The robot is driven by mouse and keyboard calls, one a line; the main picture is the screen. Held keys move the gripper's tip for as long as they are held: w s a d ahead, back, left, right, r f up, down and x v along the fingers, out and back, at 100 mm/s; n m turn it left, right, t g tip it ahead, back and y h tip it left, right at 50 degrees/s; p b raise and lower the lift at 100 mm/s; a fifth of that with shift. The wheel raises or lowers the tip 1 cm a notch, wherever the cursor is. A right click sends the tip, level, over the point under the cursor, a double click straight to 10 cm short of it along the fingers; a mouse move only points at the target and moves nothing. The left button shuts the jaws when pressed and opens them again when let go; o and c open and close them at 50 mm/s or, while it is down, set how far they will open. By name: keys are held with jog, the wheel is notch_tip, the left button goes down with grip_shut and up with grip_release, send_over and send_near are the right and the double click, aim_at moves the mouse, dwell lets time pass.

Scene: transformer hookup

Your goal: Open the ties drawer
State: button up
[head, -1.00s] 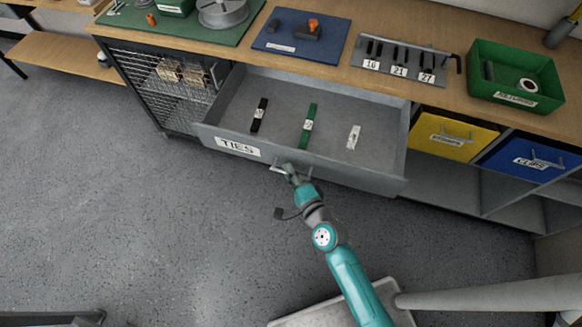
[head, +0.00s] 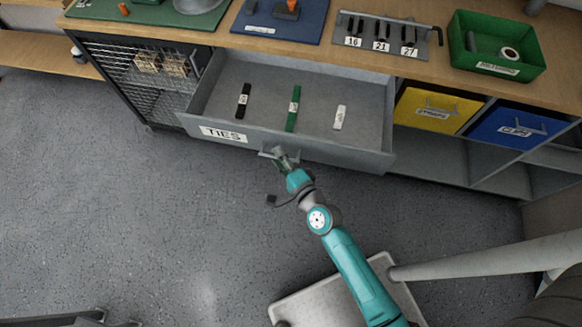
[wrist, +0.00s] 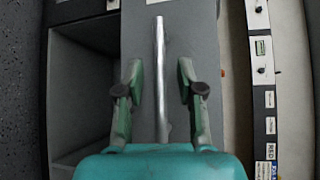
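The grey ties drawer (head: 287,142), with a white "TIES" label (head: 223,135), stands pulled out from the bench. Inside lie a black tie (head: 243,100), a green tie (head: 292,108) and a white tie (head: 340,117). My gripper (head: 282,161) is at the drawer's front, by its bar handle (head: 266,153). In the wrist view my gripper (wrist: 160,90) is open, its fingers spread on either side of the silver handle (wrist: 160,75), with gaps on both sides.
A yellow "STRAPS" drawer (head: 436,111) and a blue "CLIPS" drawer (head: 515,132) are shut to the right. A wire-mesh cabinet (head: 140,85) is on the left. A green bin (head: 495,45) stands on the bench top (head: 400,65).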

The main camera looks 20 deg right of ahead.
jog(key=v, duration=1.1)
dwell(0.6)
jog(key=s+d+r+n+g+h, duration=0.25)
jog(key=s+n, duration=0.45)
jog(key=s, duration=0.7)
jog(key=s+d+r+n+t, duration=0.1)
jog(key=s+r+n, duration=0.9)
jog(key=r, duration=0.1)
jog(key=shift+d+n, duration=0.15)
jog(key=shift+n, duration=0.15)
